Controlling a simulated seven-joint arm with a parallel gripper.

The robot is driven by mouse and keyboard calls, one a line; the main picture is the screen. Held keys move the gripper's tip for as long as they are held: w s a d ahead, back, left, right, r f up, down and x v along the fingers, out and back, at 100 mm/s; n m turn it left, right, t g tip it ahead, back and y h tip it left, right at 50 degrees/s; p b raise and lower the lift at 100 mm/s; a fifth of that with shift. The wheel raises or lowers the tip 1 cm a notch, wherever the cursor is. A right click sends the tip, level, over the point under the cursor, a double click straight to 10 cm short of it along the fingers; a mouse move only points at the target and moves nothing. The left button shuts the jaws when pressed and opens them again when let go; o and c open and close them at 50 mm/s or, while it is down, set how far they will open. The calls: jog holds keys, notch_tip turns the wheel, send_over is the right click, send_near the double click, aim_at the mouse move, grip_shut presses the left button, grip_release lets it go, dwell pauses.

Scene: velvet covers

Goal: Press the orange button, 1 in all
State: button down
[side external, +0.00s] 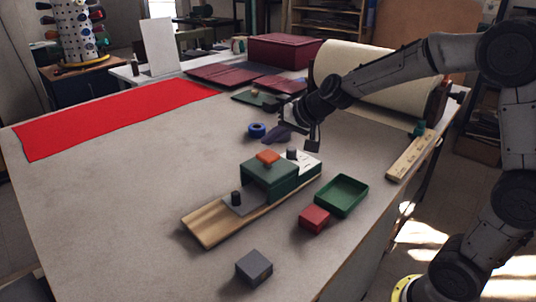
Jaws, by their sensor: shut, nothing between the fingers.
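The orange button (267,157) sits on top of a green block (270,181). The block is mounted on a long wooden board (208,225) that lies diagonally on the table. Dark knobs stand on either side of the button, a near one (236,198) and a far one (291,153). My gripper (312,147) is shut and empty, pointing down behind and to the right of the button, apart from it. Its fingers are small and dark here. Whether the button is pressed in cannot be told.
A green tray (341,208), a red block (314,225) and a grey block (254,267) are near the board. A blue ring (257,130) lies behind it. Red cloth (115,118) covers the far left; a cream roll (370,82) stands at the back. The table's left is clear.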

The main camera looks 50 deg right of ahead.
aim_at(271, 156)
jog(key=shift+r, duration=1.8)
jog(key=s+a+r+n, duration=0.2)
jog(key=s+r, duration=0.2)
jog(key=s, duration=0.3)
jog(key=s+a+r+n, duration=0.1)
jog(key=s+a+r, duration=0.2)
jog(key=s, duration=0.3)
jog(key=s+d+f+n+g, duration=0.1)
jog(key=s+f+n, duration=0.1)
jog(key=s+f, duration=0.3)
jog(key=s+d+f+n+g+h, duration=0.1)
jog(key=s+f, duration=0.4)
jog(key=s, duration=0.8)
jog(key=shift+n+g, duration=0.8)
jog(key=shift+n, duration=0.1)
jog(key=shift+w, duration=0.1)
